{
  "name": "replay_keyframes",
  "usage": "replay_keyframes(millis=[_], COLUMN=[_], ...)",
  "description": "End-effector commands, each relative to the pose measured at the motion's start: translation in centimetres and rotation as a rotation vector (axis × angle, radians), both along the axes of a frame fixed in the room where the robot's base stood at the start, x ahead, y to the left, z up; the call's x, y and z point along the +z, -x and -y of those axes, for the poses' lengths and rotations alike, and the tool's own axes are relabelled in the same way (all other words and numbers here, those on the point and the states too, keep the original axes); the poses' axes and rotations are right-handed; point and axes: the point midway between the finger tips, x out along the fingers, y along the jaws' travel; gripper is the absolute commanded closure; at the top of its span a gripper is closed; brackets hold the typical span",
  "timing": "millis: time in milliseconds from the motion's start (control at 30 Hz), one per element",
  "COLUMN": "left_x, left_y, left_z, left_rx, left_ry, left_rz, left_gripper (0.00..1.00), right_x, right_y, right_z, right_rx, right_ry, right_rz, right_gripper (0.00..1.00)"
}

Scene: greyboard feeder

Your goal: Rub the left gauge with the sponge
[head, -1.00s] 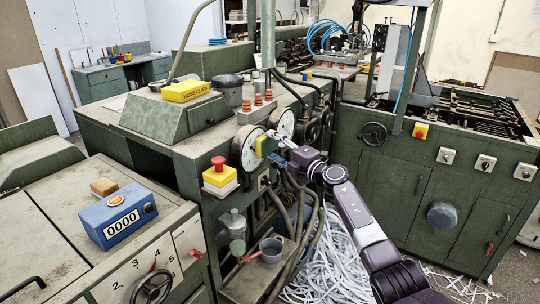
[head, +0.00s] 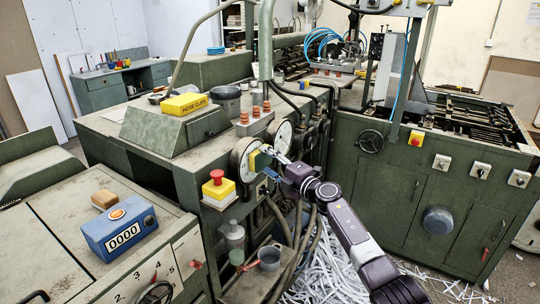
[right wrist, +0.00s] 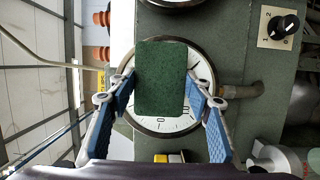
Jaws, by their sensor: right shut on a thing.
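The left gauge (head: 240,165) is a round white dial with a dark rim on the front of the green machine. My right gripper (head: 267,157) is shut on the sponge (head: 259,161), which is green and yellow, in front of the gauge's right part. In the right wrist view the sponge's dark green face (right wrist: 161,78) sits between the two blue-padded fingers (right wrist: 160,97) and covers the middle of the gauge (right wrist: 204,70). Whether the sponge touches the glass cannot be told. My left gripper is not in view.
A second gauge (head: 281,134) is just right of the left one. A yellow box with a red button (head: 217,188) sticks out below left. Hoses hang below the gauges. A rotary switch (right wrist: 282,27) shows in the wrist view. Shredded strips (head: 325,265) cover the floor.

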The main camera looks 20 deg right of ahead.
Motion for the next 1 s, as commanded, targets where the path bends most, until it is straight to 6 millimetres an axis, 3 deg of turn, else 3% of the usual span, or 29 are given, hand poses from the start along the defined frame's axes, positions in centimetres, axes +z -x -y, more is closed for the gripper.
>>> replay_keyframes(millis=[400, 700, 1000], left_x=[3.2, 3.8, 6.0], left_y=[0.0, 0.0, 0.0], left_z=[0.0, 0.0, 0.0], left_rx=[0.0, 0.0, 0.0], left_ry=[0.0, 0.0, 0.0], left_rz=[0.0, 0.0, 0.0], left_gripper=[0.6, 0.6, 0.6], right_x=[0.2, 0.0, 0.2], right_y=[1.9, 2.5, 3.9], right_z=[-2.5, -3.2, -5.0], right_rx=[0.008, 0.006, 0.005], right_ry=[-0.002, -0.001, -0.001], right_rz=[-0.002, 0.0, -0.001], right_gripper=[0.74, 0.74, 0.74])
